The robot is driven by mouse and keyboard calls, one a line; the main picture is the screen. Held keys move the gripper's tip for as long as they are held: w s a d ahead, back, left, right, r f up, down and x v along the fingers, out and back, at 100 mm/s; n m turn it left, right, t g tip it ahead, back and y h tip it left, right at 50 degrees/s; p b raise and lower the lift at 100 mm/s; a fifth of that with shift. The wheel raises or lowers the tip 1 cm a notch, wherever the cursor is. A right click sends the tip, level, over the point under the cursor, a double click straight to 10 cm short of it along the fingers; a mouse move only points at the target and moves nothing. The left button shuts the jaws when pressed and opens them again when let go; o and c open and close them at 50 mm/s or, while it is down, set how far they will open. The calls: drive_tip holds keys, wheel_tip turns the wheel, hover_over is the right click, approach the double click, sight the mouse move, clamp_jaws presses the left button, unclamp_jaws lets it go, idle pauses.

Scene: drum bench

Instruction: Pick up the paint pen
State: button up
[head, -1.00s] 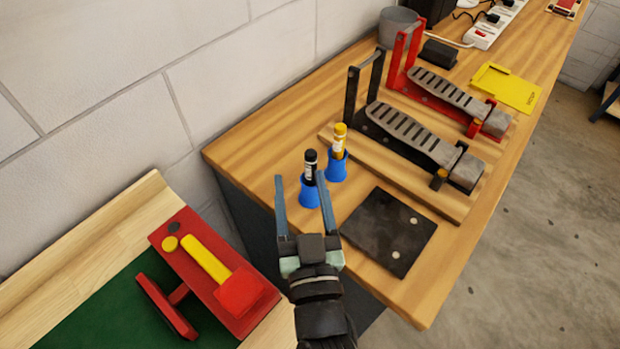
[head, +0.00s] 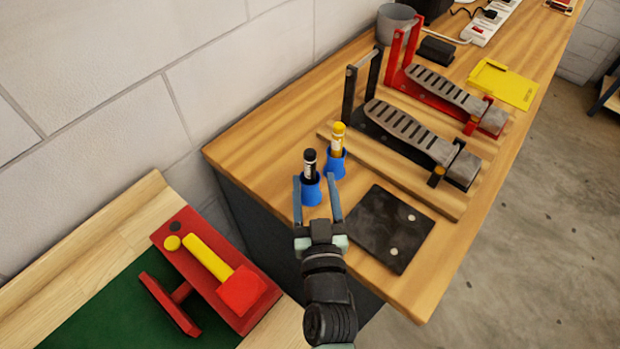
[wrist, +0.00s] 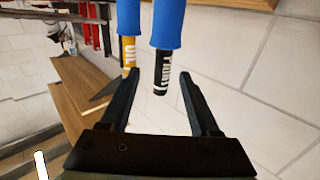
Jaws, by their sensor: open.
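A black pen (head: 310,163) with a pale label stands upright in a blue cup-shaped holder (head: 311,193) near the bench's left edge. A yellow pen (head: 338,140) with a black band stands in a second blue holder (head: 335,166) just behind and to the right. I cannot tell for sure which is the paint pen. My gripper (head: 316,182) is open and empty, its fingers spread in front of the black pen's holder. In the wrist view, the black pen (wrist: 166,74) shows between my fingers (wrist: 160,76), with the yellow pen (wrist: 129,52) to its left.
A black square plate (head: 388,229) lies right of my gripper. Behind it are a black pedal (head: 408,128) on a wooden strip and a red pedal (head: 450,92). A wall runs along the back left. A red device (head: 218,270) sits on a lower surface at left.

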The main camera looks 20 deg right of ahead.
sight(311, 169)
drive_tip(key=w, duration=0.1)
drive_tip(key=w+r, duration=0.1)
drive_tip(key=w, duration=0.1)
drive_tip(key=shift+w+d+p, duration=0.2)
drive_tip(key=shift+w+p, duration=0.1)
drive_tip(key=shift+p, duration=0.05)
drive_tip(key=shift+w+d+f, duration=0.1)
drive_tip(key=shift+w, duration=0.55)
drive_tip(key=c, duration=1)
